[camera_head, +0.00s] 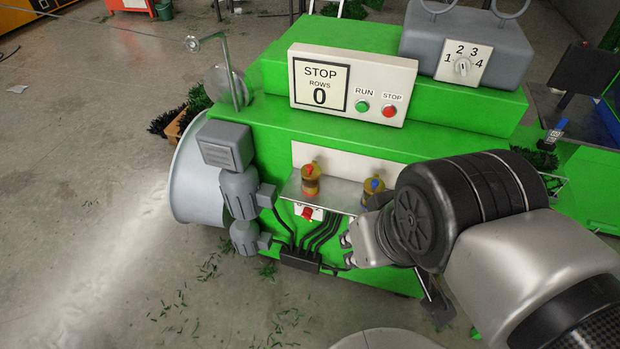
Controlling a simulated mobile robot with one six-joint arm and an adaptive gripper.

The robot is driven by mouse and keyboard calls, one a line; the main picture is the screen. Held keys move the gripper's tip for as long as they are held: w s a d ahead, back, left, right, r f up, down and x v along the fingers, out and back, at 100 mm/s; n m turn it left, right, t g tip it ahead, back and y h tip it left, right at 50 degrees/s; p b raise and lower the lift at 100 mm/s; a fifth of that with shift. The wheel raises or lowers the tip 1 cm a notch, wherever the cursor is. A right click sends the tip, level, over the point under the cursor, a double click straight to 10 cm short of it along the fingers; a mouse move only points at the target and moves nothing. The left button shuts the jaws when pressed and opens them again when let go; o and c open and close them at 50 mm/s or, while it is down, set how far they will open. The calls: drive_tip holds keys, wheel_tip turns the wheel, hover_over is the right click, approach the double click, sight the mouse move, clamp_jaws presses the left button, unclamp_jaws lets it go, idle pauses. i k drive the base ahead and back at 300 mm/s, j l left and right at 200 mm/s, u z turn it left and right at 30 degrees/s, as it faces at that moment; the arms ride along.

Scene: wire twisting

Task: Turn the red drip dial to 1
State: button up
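A red dial (307,213) sits on a small white plate under the front of the metal shelf on the green machine. Its pointer and any numbers are too small to read. Above it on the shelf stands an amber oiler (311,182) with a red top. A second amber oiler (373,190) with a blue top stands to the right, partly hidden by my arm. My gripper (347,250) is low and to the right of the red dial, apart from it. My wrist covers much of the gripper, so its opening is unclear.
Black cables run from the shelf area to a dark box (300,259) below. Grey motors (240,193) stand at the left. Above are a STOP/ROWS 0 panel (352,85) with green and red buttons and a selector numbered 1 to 4 (463,65). Floor at left is mostly clear.

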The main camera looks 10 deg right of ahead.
sight(307, 212)
drive_tip(key=i+l+u, duration=0.1)
drive_tip(key=i+u, duration=0.25)
drive_tip(key=i+l+u, duration=0.1)
drive_tip(key=u, duration=0.3)
drive_tip(key=l, duration=0.05)
